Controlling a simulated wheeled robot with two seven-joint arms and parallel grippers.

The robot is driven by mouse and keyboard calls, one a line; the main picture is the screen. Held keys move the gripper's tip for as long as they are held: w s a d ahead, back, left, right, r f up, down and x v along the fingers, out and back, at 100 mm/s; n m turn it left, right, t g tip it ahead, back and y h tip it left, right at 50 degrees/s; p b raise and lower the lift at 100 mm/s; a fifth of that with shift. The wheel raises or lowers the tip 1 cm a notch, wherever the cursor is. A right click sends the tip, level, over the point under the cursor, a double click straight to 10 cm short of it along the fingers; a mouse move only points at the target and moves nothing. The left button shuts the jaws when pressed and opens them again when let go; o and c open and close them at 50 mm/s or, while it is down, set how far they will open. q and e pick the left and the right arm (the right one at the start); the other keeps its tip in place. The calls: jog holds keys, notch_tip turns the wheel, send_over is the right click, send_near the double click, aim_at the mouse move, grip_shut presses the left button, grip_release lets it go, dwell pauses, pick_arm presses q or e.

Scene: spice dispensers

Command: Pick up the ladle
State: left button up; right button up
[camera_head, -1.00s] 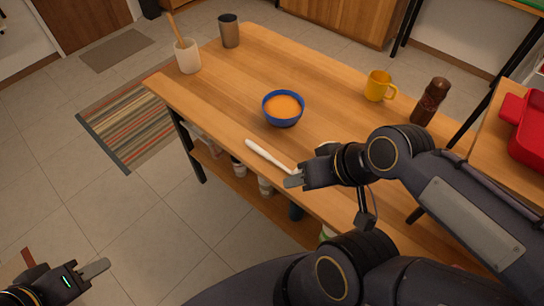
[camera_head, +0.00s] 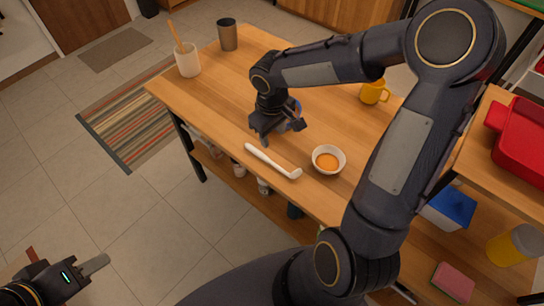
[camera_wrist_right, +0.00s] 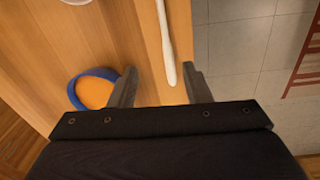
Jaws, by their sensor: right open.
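The white ladle (camera_head: 267,157) lies along the front edge of the wooden table, its hooked end towards the right. Its handle also shows in the right wrist view (camera_wrist_right: 165,45), with the near end showing between my fingertips. My right gripper (camera_head: 281,133) is open and empty, above the table just behind the ladle's left part in the head view. It also shows open in the right wrist view (camera_wrist_right: 160,88). My left gripper (camera_head: 94,265) is at the lower left, off the table; only one finger shows clearly.
A white bowl (camera_head: 328,160) is right of the ladle. A yellow mug (camera_head: 373,93), metal cup (camera_head: 228,36) and utensil crock (camera_head: 188,62) stand further away.

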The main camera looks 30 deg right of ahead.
jog(key=n, duration=0.1)
send_over(262, 154)
notch_tip(262, 154, down, 4)
jog(key=shift+f+p, duration=0.2)
jog(key=shift+p, duration=0.15)
jog(key=shift+a+f, duration=0.1)
jog(key=shift+f, duration=0.2)
notch_tip(262, 154, down, 6)
jog(key=shift+f+p, duration=0.2)
jog(key=shift+p, duration=0.3)
jog(key=shift+f, duration=0.55)
grip_shut()
